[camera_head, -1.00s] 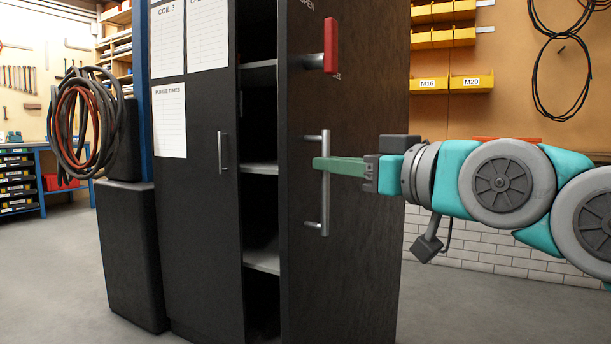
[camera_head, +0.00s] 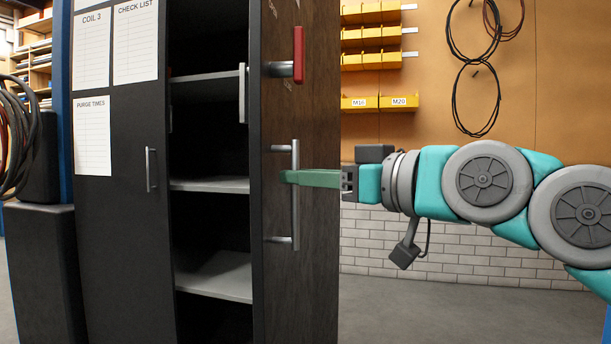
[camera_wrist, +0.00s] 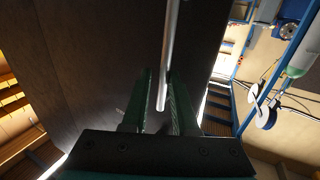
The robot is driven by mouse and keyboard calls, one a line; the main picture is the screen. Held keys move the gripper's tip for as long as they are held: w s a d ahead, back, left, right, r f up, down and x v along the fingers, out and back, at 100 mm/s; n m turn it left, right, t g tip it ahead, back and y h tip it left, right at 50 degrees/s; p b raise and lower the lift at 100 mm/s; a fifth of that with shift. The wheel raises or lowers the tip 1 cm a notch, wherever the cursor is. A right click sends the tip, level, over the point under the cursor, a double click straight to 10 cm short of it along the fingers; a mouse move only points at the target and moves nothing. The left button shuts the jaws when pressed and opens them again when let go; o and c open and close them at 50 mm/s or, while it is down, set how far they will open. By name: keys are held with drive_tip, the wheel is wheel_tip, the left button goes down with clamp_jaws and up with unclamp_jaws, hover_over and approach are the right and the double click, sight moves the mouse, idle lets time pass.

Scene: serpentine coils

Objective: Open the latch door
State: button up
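The dark latch door (camera_head: 315,200) stands ajar at the right side of the black cabinet, with dark shelf space showing at its left. A red-gripped latch lever (camera_head: 298,55) points upright near its top. Below it is a vertical silver bar handle (camera_head: 295,215). My gripper (camera_head: 292,178) reaches in from the right with its green fingers at the handle's upper half.
The cabinet's left door (camera_head: 120,220) with paper sheets is shut. Shelves (camera_head: 215,275) show inside the opening. A dark box-like unit (camera_head: 40,270) stands at left. Yellow bins (camera_head: 380,103) hang on the back wall. Floor at right of the door looks clear.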

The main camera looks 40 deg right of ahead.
drive_tip(key=shift+o, duration=1.3)
drive_tip(key=shift+a, duration=0.1)
drive_tip(key=shift+r, duration=0.1)
drive_tip(key=s+d, duration=0.1)
drive_tip(key=s, duration=0.6)
drive_tip(key=shift+s+d, duration=0.2)
drive_tip(key=shift+s, duration=0.15)
